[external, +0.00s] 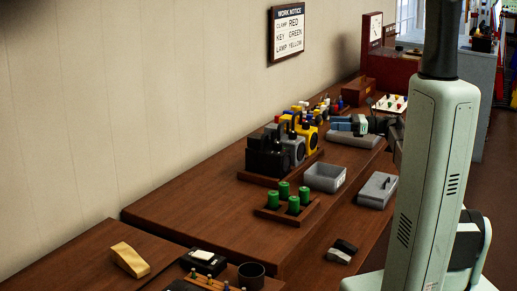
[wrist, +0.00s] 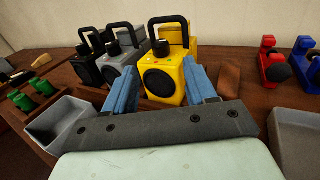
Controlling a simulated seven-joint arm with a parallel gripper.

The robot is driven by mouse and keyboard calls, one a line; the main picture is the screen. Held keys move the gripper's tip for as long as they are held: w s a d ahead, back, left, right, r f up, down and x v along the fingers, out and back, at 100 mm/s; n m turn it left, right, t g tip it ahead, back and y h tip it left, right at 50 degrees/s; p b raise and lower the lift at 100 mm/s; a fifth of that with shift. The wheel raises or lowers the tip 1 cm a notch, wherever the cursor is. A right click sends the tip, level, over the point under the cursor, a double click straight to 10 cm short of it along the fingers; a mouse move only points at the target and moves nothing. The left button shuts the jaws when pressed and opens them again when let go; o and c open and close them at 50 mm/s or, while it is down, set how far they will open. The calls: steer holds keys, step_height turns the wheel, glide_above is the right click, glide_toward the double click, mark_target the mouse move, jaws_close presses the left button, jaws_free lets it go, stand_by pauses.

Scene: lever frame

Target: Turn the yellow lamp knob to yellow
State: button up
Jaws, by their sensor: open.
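The yellow lamp (wrist: 168,86) stands upright in the wrist view, with a black arched handle and a round black front. In the external view the yellow lamp (external: 309,136) is at the far end of a row of lamps. My gripper (wrist: 158,68) is open, its blue fingers on either side of the lamp in the wrist view, with nothing held. Whether a finger touches the lamp cannot be told.
A grey lamp (wrist: 120,68) and a black lamp (wrist: 88,70) stand close on the left. Red (wrist: 273,66) and blue (wrist: 305,68) objects stand to the right. A grey bin (external: 325,176) and green cylinders (external: 293,205) are nearer. The wall notice (external: 289,32) reads lamp yellow.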

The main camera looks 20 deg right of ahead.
steer(key=x, duration=1.2)
steer(key=shift+a, duration=0.1)
steer(key=shift+s+m+t, duration=0.2)
steer(key=shift+m+t, duration=0.2)
steer(key=shift+t, duration=0.2)
steer(key=shift+w+m+t+h, duration=0.1)
steer(key=shift+m+t+h, duration=0.9)
steer(key=shift+t, duration=0.4)
steer(key=v, duration=1.4)
step_height(320, 180, up, 17)
steer(key=n+g+h, duration=0.3)
steer(key=n+g, duration=0.6)
steer(key=g, duration=0.3)
glide_above(305, 122)
steer(key=s+d, duration=0.2)
steer(key=s, duration=0.1)
steer(key=shift+n, duration=0.3)
steer(key=shift+s+a+r, duration=0.1)
steer(key=shift+a+r, duration=0.4)
steer(key=shift+a, duration=0.35)
steer(key=shift+s+a+r, duration=0.1)
steer(key=shift+a+r, duration=0.4)
steer(key=shift+a, duration=0.35)
steer(key=shift+s+a+r, duration=0.1)
steer(key=shift+a+r, duration=0.35)
steer(key=shift+a, duration=0.4)
